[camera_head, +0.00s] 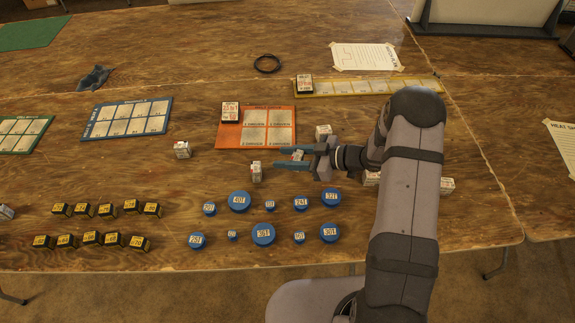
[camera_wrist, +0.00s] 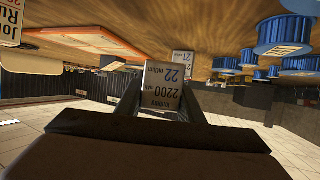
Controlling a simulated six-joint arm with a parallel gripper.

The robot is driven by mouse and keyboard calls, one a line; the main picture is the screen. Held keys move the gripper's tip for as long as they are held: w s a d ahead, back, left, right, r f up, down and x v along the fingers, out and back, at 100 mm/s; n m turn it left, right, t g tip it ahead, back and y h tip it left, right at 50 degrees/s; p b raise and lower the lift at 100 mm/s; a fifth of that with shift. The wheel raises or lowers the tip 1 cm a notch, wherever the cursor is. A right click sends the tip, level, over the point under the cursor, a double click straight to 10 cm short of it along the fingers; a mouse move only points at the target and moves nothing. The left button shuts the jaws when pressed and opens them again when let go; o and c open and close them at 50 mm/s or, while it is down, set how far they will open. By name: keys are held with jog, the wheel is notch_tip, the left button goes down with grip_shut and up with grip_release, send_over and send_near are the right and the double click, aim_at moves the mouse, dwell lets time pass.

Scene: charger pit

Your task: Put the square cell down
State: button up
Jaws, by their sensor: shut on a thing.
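My gripper (camera_head: 290,158) is shut on a square cell (camera_head: 297,155), a white block with printed sides, just in front of the orange board (camera_head: 228,138). In the wrist view the held square cell (camera_wrist: 162,90) fills the space between the two fingers and shows "2200" and "22". I cannot tell whether its underside touches the table. Other white cells stand on the table: one (camera_head: 256,171) to the front left of my gripper, one (camera_head: 182,150) farther left, and one (camera_head: 323,132) behind my gripper. Others are partly hidden by my arm.
Blue round spools (camera_head: 239,201) stand in front, black blocks (camera_head: 108,239) at front left. Blue (camera_head: 90,133) and yellow (camera_head: 350,96) boards lie farther back. Bare wood (camera_head: 205,175) shows left of my gripper.

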aim_at(287, 172)
jog(key=shift+f, duration=2.1)
jog(key=shift+f, duration=0.2)
jog(key=o, duration=1.1)
